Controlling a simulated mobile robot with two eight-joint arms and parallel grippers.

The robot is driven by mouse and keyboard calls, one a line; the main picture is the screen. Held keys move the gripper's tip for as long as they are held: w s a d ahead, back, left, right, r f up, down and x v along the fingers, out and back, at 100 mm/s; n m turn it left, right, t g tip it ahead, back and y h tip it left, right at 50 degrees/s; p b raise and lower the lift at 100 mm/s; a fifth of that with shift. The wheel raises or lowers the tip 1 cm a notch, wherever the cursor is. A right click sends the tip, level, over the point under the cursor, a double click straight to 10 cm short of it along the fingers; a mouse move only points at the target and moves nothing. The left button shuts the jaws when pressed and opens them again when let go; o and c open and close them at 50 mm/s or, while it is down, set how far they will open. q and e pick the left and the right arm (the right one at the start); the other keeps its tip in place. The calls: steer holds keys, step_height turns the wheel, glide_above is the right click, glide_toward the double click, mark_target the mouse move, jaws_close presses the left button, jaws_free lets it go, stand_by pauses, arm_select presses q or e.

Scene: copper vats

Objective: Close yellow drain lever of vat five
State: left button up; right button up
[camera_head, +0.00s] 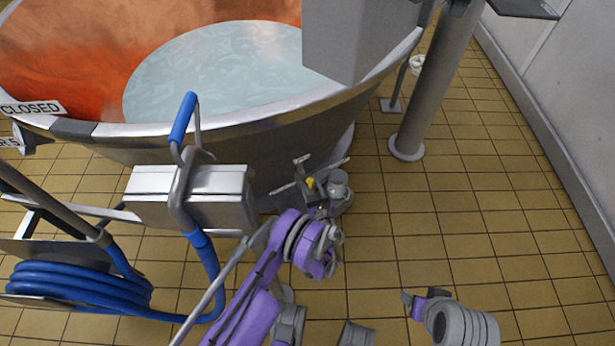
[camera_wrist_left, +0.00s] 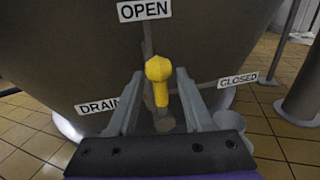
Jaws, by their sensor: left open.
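The yellow drain lever (camera_wrist_left: 158,78) stands upright in the left wrist view, its round knob just below the OPEN sign (camera_wrist_left: 144,10). A CLOSED sign (camera_wrist_left: 238,80) is to its right and a partly covered DRAIN sign (camera_wrist_left: 97,106) to its left. My left gripper (camera_wrist_left: 160,86) is open, one finger on each side of the lever, with gaps visible. In the head view a small yellow part of the lever (camera_head: 310,183) shows at the vat's foot, just beyond my left gripper (camera_head: 316,202). My right gripper (camera_head: 411,300) is low at the right; its jaws are unclear.
The copper vat (camera_head: 240,130) with pale liquid fills the upper left. A blue coiled hose (camera_head: 80,285) and a metal box (camera_head: 215,190) stand left of my left arm. A grey post (camera_head: 430,90) rises at the right. Tiled floor (camera_head: 480,200) is clear towards the right wall.

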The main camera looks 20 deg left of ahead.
arm_select(q)
steer(key=shift+x, duration=1.6)
steer(key=shift+c, duration=0.2)
jaws_close()
steer(key=shift+w+r, duration=0.1)
